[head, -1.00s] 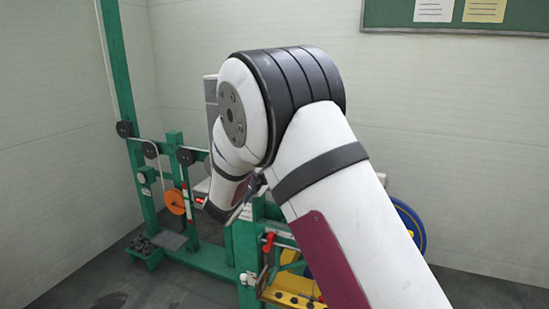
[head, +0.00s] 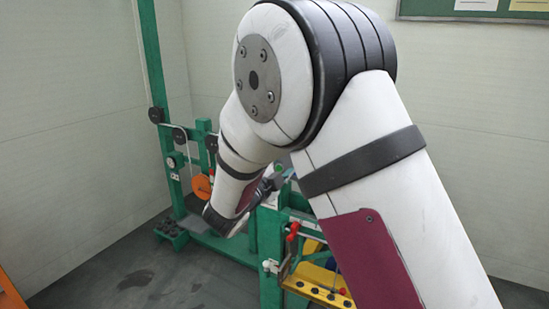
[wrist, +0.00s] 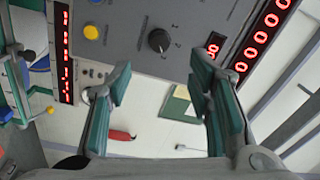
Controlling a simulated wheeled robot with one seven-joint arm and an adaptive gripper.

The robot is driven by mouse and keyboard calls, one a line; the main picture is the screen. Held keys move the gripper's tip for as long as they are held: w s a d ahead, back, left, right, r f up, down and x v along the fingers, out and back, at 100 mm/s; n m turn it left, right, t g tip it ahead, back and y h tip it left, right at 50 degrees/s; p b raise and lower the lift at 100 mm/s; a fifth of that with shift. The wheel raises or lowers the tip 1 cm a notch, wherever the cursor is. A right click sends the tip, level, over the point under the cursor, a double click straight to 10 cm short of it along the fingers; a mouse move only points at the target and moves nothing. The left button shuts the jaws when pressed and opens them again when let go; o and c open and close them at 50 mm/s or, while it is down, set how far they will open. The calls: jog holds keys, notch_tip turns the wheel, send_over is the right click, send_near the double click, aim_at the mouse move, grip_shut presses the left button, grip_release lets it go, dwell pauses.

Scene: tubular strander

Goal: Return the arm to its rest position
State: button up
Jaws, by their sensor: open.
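My arm, white with black bands and a dark red panel, is bent at the elbow and fills the middle and right of the head view. My gripper (wrist: 160,98) shows in the wrist view with its two green-padded fingers wide apart and nothing between them. Beyond the fingers is a grey control panel (wrist: 125,45) with a black knob, a yellow button and red digit displays. I cannot tell the distance from the fingertips to the panel. In the head view the gripper is hidden behind the arm.
A green machine frame (head: 270,255) stands behind and below my arm, with a yellow tray (head: 318,280) and an orange wheel (head: 201,188). A green post (head: 151,60) rises at the left. Dark floor (head: 110,275) is clear at lower left. An orange edge (head: 10,295) shows at far left.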

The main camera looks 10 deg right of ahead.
notch_tip(320, 180, up, 7)
jog(key=n+y, duration=0.6)
jog(key=y, duration=0.1)
jog(key=s+a+r+n+g+y, duration=0.1)
jog(key=s+r+n+y, duration=0.2)
jog(key=s+n+y, duration=0.55)
jog(key=s+d+f+n+g+h, duration=0.1)
jog(key=s+d+f+n+g, duration=0.1)
jog(key=s, duration=0.8)
jog(key=s+d+f+n+g+h, duration=0.2)
jog(key=s+d+n+g, duration=0.1)
jog(key=s, duration=0.6)
jog(key=s+d+f+n+g+h, duration=0.1)
jog(key=s+d+f+n+g, duration=0.1)
jog(key=s, duration=0.8)
jog(key=shift+s+d+f+g, duration=0.15)
jog(key=shift+s+d+g, duration=0.25)
jog(key=shift+d, duration=0.45)
